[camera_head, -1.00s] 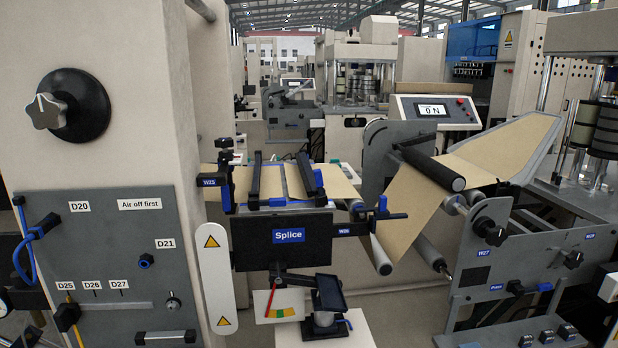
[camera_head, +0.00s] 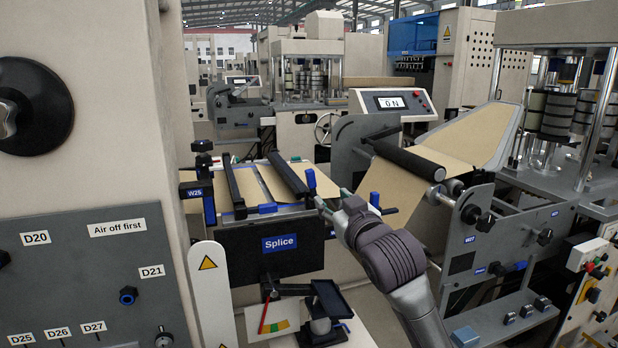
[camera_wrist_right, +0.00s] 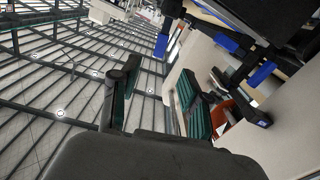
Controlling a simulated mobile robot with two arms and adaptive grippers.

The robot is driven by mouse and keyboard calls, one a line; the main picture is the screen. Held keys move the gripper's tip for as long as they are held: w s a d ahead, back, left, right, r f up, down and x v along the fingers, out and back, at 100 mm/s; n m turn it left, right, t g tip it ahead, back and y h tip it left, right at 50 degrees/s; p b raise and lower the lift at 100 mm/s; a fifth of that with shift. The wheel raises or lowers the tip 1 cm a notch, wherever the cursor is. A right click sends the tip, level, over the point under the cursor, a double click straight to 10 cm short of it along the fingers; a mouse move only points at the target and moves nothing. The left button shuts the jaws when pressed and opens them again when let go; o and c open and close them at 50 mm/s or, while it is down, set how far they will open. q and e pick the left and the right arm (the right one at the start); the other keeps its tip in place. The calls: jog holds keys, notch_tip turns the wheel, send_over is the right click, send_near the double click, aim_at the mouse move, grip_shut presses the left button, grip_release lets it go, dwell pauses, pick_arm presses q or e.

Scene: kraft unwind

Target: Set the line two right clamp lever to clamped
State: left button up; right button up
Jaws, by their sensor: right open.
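The splice table's front plate (camera_head: 250,250) carries a blue "Splice" label. At its right end are black clamp parts with an upright blue handle (camera_head: 374,200) and another blue piece (camera_head: 311,179) by the right clamp bar (camera_head: 288,175). Which of these is the clamp lever I cannot tell for certain. My right gripper (camera_head: 331,199) is open in front of this end, hiding part of it. In the right wrist view, the gripper's fingers (camera_wrist_right: 158,97) are apart with nothing between them. Black clamp parts with blue pieces (camera_wrist_right: 262,75) show at upper right. My left gripper is out of view.
A left clamp bar (camera_head: 234,187) lies across the kraft web. A control box (camera_head: 392,103) stands behind, and a black roller (camera_head: 408,160) with web is at right. A small stand (camera_head: 320,310) is below the plate. A large panel (camera_head: 75,270) fills the left.

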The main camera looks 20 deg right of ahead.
aim_at(312, 178)
jog(key=w, duration=0.4)
jog(key=w+p, duration=0.1)
jog(key=w, duration=0.4)
jog(key=w+a+p, duration=0.1)
jog(key=w, duration=0.4)
jog(key=shift+r, duration=0.2)
jog(key=shift+d, duration=0.1)
grip_shut()
